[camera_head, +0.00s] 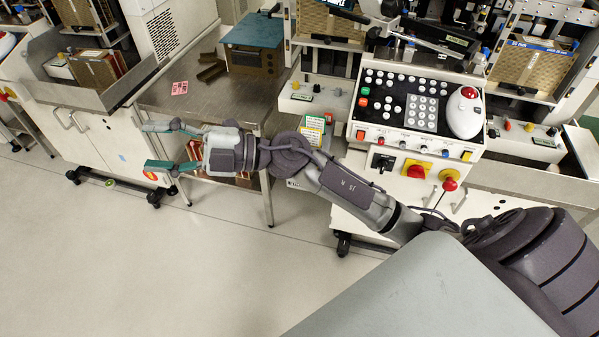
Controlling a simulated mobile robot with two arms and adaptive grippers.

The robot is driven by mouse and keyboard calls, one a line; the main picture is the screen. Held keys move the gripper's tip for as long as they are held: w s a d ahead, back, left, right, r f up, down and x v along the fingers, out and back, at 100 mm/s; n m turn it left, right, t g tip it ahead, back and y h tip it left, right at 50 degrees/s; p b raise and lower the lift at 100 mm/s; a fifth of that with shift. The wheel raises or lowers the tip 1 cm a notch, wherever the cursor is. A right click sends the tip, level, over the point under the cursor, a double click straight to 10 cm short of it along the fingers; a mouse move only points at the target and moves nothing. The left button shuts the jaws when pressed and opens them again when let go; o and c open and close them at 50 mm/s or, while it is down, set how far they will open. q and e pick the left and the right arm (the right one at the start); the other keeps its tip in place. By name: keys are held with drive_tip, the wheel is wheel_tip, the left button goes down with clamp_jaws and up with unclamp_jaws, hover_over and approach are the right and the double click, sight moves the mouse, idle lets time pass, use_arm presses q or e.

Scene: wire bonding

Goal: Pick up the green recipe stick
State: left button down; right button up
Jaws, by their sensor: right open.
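I cannot make out the green recipe stick for certain in the head view. My right gripper (152,147) reaches left from my right arm, with its two teal-tipped fingers spread apart and nothing between them. It hangs in front of the steel table, over the aisle side. My left gripper is not in view.
The steel table (190,95) holds a blue-topped box (253,47), brown brackets and a pink tag (180,88). A white cabinet (95,140) stands left. The floor (150,270) in front is clear.

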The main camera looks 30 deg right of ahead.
drive_tip(key=w+d+f+n+g+h, duration=0.1)
drive_tip(key=d+f+n+g+h, duration=0.15)
drive_tip(key=f+g+h, duration=0.2)
drive_tip(key=d+f+n+g+h, duration=0.2)
drive_tip(key=d+f+g+h, duration=0.1)
drive_tip(key=f, duration=0.3)
drive_tip(key=w+d+m+g+h, duration=0.15)
drive_tip(key=d+m+h, duration=0.35)
drive_tip(key=d+h, duration=1.15)
drive_tip(key=d+f+y, duration=0.1)
drive_tip(key=d+f, duration=0.1)
drive_tip(key=d+f+y+b, duration=0.1)
drive_tip(key=d+f+y, duration=0.1)
drive_tip(key=f, duration=0.1)
drive_tip(key=d+f+y, duration=0.2)
drive_tip(key=shift+s+f, duration=0.2)
drive_tip(key=shift+f, duration=3.15)
drive_tip(key=shift+c, duration=0.3)
drive_tip(key=c, duration=0.9)
